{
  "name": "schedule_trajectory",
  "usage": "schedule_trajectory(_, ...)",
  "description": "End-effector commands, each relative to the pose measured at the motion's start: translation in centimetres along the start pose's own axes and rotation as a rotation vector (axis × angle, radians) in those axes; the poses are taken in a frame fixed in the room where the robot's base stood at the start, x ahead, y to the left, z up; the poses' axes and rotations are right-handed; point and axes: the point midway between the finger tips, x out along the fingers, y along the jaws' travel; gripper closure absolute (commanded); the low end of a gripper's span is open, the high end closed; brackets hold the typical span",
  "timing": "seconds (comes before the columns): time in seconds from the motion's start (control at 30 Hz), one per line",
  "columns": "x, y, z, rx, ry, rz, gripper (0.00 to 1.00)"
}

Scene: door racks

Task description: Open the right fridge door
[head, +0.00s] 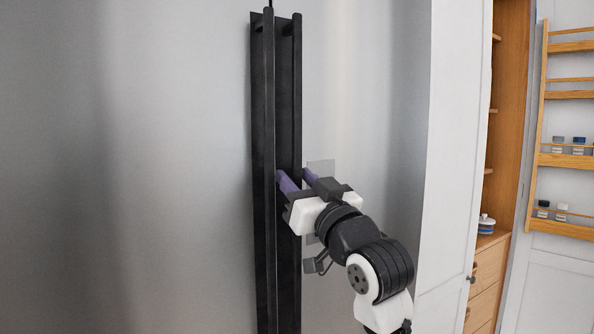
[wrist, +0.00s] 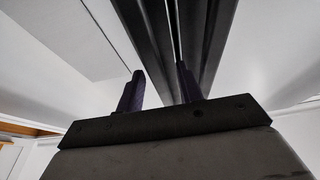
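The right fridge door (head: 370,100) is a grey metal panel and looks closed against the left door. Its long black vertical handle (head: 297,80) stands close beside the left door's handle (head: 268,100). My gripper (head: 294,178) is at the right handle, with one purple finger on each side of the bar. In the wrist view my gripper (wrist: 158,88) has its fingers spread, with the dark right handle (wrist: 150,35) running between them. A gap shows between the bar and one finger; contact at the other finger is hard to tell.
The left fridge door (head: 150,150) fills the left side. A white cabinet side panel (head: 452,150) stands right of the fridge. Beyond it are a wooden cupboard (head: 507,130) and an open door with spice racks (head: 567,160) holding small jars.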

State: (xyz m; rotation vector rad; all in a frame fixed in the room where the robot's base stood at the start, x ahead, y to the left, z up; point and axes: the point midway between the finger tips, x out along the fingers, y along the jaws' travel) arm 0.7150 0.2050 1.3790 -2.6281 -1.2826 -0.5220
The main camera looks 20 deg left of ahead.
Motion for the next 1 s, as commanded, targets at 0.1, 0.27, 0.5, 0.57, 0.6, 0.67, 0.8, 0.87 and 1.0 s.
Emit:
schedule_trajectory(0.1,0.52,0.00,0.00,0.000,0.000,0.000,0.64)
schedule_trajectory(0.27,0.56,0.00,0.06,0.000,0.000,0.000,0.64)
schedule_trajectory(0.5,0.53,-0.01,0.04,0.000,0.000,0.000,0.83)
schedule_trajectory(0.57,0.52,-0.01,0.04,0.000,0.000,0.000,0.91)
schedule_trajectory(0.6,0.52,-0.01,0.04,0.000,0.000,0.000,0.96)
schedule_trajectory(0.67,0.52,-0.01,0.03,0.000,0.000,0.000,1.00)
schedule_trajectory(0.8,0.51,-0.01,0.03,0.000,0.000,0.000,1.00)
schedule_trajectory(0.87,0.51,0.00,0.03,0.000,0.000,0.000,1.00)
schedule_trajectory(1.0,0.37,0.02,-0.01,0.002,0.000,-0.004,1.00)
